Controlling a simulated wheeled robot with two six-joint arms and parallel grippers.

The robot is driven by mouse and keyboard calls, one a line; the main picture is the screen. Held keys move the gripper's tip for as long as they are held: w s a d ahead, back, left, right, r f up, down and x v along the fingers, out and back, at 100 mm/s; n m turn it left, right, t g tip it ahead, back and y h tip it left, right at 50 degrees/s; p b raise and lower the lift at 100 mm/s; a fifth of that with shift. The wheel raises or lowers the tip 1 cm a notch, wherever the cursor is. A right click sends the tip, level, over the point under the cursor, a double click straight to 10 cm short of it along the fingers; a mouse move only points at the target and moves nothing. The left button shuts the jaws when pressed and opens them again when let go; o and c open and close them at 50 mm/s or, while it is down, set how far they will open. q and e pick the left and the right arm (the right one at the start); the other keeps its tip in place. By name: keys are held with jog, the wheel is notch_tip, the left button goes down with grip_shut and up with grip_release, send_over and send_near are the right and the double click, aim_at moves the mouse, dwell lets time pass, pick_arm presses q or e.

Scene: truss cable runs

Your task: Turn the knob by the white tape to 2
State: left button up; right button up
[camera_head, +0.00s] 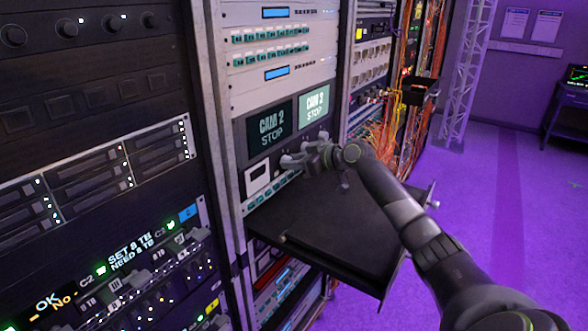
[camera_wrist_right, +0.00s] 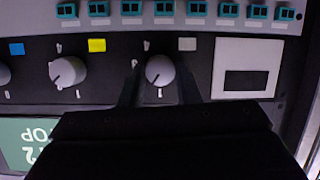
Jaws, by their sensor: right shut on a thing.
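In the right wrist view, which shows the panel upside down, a round light grey knob (camera_wrist_right: 160,70) sits next to a pale white-grey tape patch (camera_wrist_right: 187,44). Small marks stand around the knob; one below it looks like a 1, and the others are hard to read. In the head view my right gripper (camera_head: 305,158) is at the panel under the screens. My left gripper is not in view.
A second knob (camera_wrist_right: 68,72) has yellow tape (camera_wrist_right: 97,45); blue tape (camera_wrist_right: 16,49) marks another at the edge. A white framed plate (camera_wrist_right: 247,68) is beside the held knob. Two screens (camera_head: 270,127) read CAM 2 STOP. A black shelf (camera_head: 335,240) juts out below my right arm.

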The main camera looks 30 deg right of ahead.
jog(key=shift+d+f+m+y+b, duration=0.15)
jog(key=shift+m+y+b, duration=0.45)
jog(key=shift+m+b, duration=0.4)
jog(key=shift+g, duration=0.3)
jog(key=o, duration=1)
jog(key=shift+c, duration=0.2)
jog(key=b+v, duration=0.6)
jog(key=v, duration=1.1)
jog(key=shift+d, duration=0.15)
jog(key=shift+s, duration=0.15)
